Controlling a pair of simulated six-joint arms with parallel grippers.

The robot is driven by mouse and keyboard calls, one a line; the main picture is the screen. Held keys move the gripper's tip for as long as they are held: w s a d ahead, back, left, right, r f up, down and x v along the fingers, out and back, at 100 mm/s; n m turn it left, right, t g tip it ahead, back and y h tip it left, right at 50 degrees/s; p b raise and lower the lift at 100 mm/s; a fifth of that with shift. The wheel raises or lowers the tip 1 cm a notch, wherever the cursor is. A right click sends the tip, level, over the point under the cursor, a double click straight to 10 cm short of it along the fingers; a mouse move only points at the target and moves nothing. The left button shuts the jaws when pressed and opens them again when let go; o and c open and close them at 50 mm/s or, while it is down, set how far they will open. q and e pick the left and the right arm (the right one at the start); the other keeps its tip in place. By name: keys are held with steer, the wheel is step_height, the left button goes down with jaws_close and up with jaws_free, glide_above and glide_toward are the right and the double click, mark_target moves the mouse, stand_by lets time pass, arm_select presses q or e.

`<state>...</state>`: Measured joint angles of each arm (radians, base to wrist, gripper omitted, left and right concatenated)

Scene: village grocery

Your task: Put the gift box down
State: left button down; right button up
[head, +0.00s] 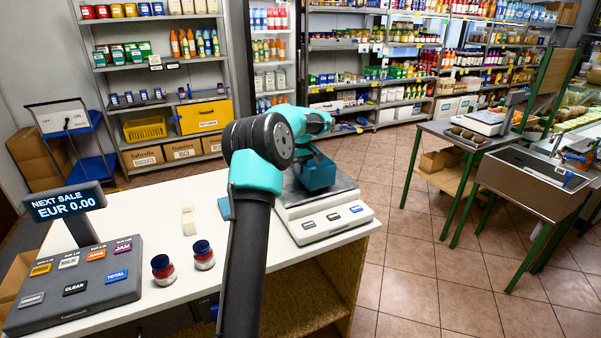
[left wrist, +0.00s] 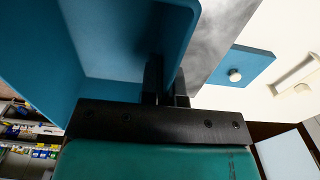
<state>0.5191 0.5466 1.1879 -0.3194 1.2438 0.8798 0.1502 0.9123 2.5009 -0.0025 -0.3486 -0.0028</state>
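The gift box (head: 316,175) is a blue open box over the metal plate of the white scale (head: 322,222) on the counter. I cannot tell whether its bottom touches the plate. In the left wrist view the box (left wrist: 110,40) fills the upper left, and my left gripper (left wrist: 167,82) has its two fingers closed on one wall. In the head view my arm hides most of that gripper. A flat blue lid with a white knob (left wrist: 245,67) lies on the counter beside the scale; part of it (head: 224,208) shows left of my arm. My right gripper is in neither view.
Two small jars (head: 203,255) with dark lids stand near the counter's front edge. A cream-coloured item (head: 189,218) lies left of the lid. The till (head: 75,285) fills the counter's left end. The counter (head: 150,215) has bare room around these.

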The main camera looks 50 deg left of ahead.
arm_select(q)
steer(key=shift+f, duration=0.65)
steer(key=shift+f, duration=0.15)
steer(key=c, duration=1.4)
jaws_free()
steer(key=shift+o, duration=0.2)
step_height(320, 180, up, 12)
steer(key=shift+r, duration=0.15)
